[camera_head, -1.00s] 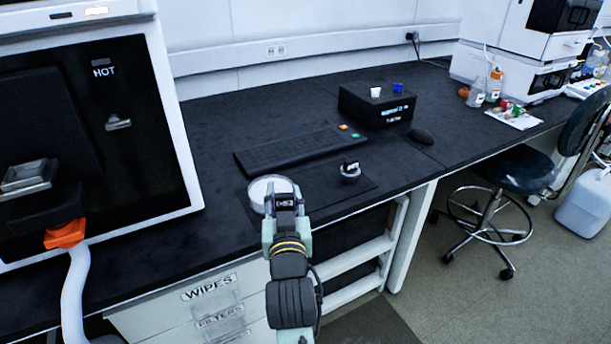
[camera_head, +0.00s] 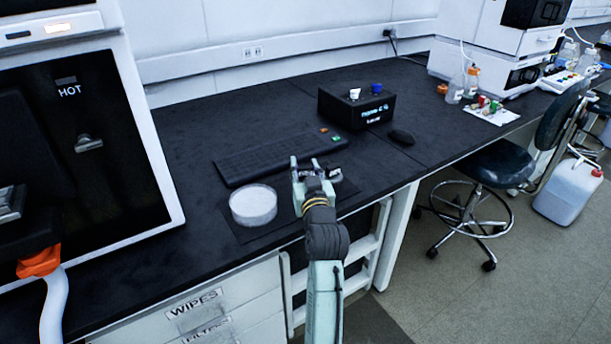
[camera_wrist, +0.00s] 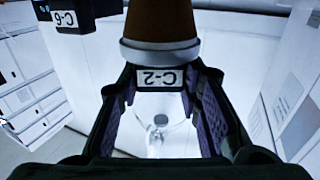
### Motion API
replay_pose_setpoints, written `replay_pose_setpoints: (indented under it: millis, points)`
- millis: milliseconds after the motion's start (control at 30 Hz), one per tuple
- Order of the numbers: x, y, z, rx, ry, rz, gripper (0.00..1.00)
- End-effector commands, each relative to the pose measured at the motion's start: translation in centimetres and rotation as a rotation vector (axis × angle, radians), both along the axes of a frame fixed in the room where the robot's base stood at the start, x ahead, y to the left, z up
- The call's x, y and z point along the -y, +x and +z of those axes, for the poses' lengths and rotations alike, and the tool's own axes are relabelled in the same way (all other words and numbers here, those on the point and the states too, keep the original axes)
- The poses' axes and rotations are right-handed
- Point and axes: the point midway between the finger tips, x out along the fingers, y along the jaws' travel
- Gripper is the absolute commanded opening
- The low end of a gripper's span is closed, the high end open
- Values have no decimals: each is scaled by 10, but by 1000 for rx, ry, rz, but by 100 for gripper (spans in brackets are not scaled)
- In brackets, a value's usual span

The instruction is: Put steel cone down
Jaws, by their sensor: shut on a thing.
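My gripper (camera_head: 308,167) is over the bench, just right of the white round dish. In the wrist view its purple-padded fingers (camera_wrist: 156,98) are set apart on either side of a part with an upside-down C-2 label (camera_wrist: 160,77). Above the label is a pale metal collar with a brown tapered body (camera_wrist: 160,25), which I take to be the steel cone; its top is cut off. In the head view the held part is too small to make out. I cannot tell whether it touches the bench.
A white dish (camera_head: 253,204) sits on a dark mat. A small dark part (camera_head: 334,174) shows right of my gripper; a black part labelled C-6 (camera_wrist: 66,14) is in the wrist view. A keyboard (camera_head: 275,157), black box (camera_head: 357,107) and mouse (camera_head: 402,136) lie behind.

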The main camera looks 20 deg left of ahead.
Motion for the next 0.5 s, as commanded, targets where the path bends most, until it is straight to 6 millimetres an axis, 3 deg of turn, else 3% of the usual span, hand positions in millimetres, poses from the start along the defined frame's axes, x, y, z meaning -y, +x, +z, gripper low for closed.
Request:
replay_pose_setpoints:
  millis: [67,300,500]
  points:
    - [0,4,0,2,1,1,0]
    - [0,4,-30,0,1,1,0]
    - [1,4,-35,3,1,0,0]
